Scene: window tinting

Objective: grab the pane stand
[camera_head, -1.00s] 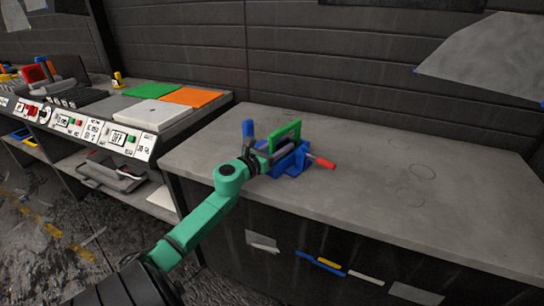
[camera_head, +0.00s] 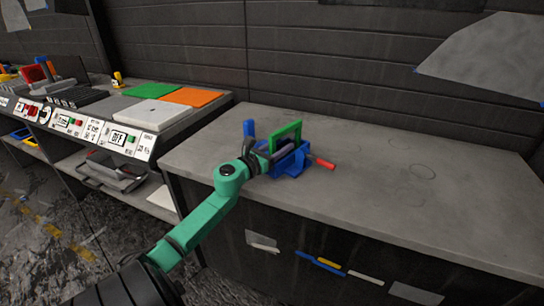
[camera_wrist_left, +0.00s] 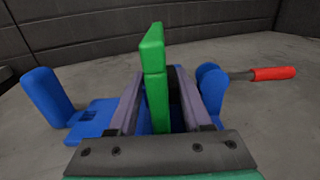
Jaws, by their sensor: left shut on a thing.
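The pane stand, which I take to be the upright green frame (camera_head: 294,129), stands at the blue vise-like base (camera_head: 294,164) on the grey workbench. In the left wrist view the green frame (camera_wrist_left: 154,60) rises between the two grey-purple fingers of my left gripper (camera_wrist_left: 158,80). The blue base (camera_wrist_left: 90,122) shows below and beside the fingers. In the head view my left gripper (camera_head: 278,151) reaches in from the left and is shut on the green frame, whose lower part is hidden. My right gripper is not in view.
A blue upright block (camera_head: 249,129) stands left of the frame, and a red handle (camera_head: 325,164) sticks out to the right. The workbench (camera_head: 420,205) is clear to the right. A side bench (camera_head: 128,103) holds coloured panels. A dark wall stands behind.

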